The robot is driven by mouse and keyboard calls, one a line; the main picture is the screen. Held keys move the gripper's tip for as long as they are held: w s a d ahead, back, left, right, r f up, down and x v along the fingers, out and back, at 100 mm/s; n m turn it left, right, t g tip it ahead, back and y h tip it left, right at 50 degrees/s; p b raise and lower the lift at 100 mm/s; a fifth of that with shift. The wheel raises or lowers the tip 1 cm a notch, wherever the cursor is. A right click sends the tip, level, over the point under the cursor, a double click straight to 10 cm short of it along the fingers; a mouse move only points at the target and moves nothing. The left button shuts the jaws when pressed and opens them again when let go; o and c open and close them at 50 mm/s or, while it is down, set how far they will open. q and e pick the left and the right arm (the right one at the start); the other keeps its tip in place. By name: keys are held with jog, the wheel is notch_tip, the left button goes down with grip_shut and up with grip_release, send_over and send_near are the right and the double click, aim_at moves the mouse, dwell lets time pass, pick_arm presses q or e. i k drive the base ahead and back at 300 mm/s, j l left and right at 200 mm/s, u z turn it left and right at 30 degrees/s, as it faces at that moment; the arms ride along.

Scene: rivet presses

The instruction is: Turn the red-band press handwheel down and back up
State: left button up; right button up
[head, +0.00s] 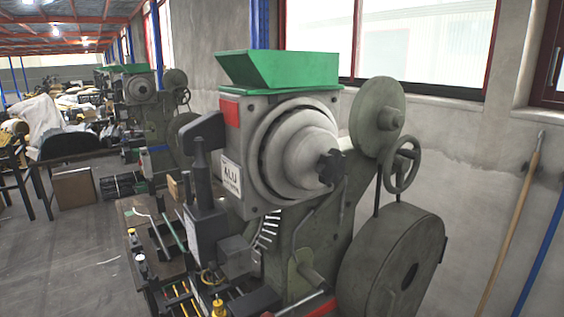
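The near rivet press is a large grey-green machine with a green hopper (282,70) on top and a red band (230,112) on the front of its head. A small spoked handwheel (404,152) sits on its right side, between the upper round disc (377,113) and the big flywheel (392,265). A black star-shaped knob (330,168) is at the centre of the round housing. Neither of my grippers shows in the head view, so nothing of mine is seen touching the handwheel.
More similar presses (140,90) stand in a row at the back left. A bench (130,215) with tools adjoins the near press. A wooden pole (512,220) and a blue pole (540,255) lean on the right wall. Floor (60,270) at the left is clear.

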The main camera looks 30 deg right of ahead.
aim_at(401, 164)
jog(key=k+j+z, duration=0.1)
jog(key=z, duration=1.85)
jog(key=i+l, duration=0.15)
jog(key=i, duration=0.15)
jog(key=i+l+u, duration=0.15)
jog(key=i, duration=0.2)
